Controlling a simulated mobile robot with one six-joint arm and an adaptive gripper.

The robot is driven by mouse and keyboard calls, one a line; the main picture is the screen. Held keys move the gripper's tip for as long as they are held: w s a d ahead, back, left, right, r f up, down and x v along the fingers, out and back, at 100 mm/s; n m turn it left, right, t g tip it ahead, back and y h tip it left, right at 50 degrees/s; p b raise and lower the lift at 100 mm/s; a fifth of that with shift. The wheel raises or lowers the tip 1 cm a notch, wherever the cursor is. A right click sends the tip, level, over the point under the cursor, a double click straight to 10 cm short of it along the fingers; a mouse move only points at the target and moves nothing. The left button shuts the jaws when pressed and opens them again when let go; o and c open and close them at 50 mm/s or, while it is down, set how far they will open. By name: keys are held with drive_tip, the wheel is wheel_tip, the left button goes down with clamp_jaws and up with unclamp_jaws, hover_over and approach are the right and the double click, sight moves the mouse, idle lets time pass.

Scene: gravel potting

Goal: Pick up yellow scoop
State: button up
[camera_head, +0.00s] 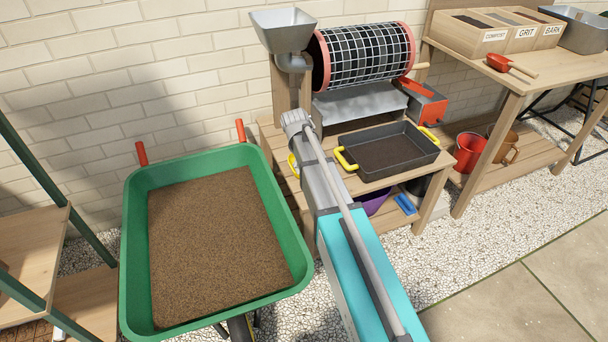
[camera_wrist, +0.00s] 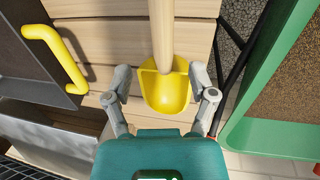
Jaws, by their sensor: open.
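The yellow scoop (camera_wrist: 166,92) lies on the slatted wooden bench top in the wrist view, its pale wooden handle (camera_wrist: 162,35) running to the top edge. My gripper (camera_wrist: 160,77) is open, with one finger on each side of the scoop. I cannot tell whether either finger touches it. In the head view only a yellow sliver of the scoop (camera_head: 292,165) shows beside my arm, which hides the rest and the fingertips.
A black tray (camera_head: 345,169) with yellow handles stands on the bench right of my arm. A green wheelbarrow (camera_head: 130,250) full of brown material is at the left. A drum sieve (camera_head: 365,55) and a metal hopper (camera_head: 283,32) rise behind. A red scoop (camera_head: 500,63) lies on the right table.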

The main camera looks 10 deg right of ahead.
drive_tip(key=shift+f, duration=0.2)
idle(0.3)
drive_tip(key=shift+d+f+b, duration=0.2)
drive_tip(key=shift+f+b, duration=1.05)
drive_tip(key=shift+b, duration=0.05)
drive_tip(key=shift+d+f+b, duration=0.15)
drive_tip(key=shift+f+b, duration=1.05)
drive_tip(key=shift+b, duration=0.1)
clamp_jaws()
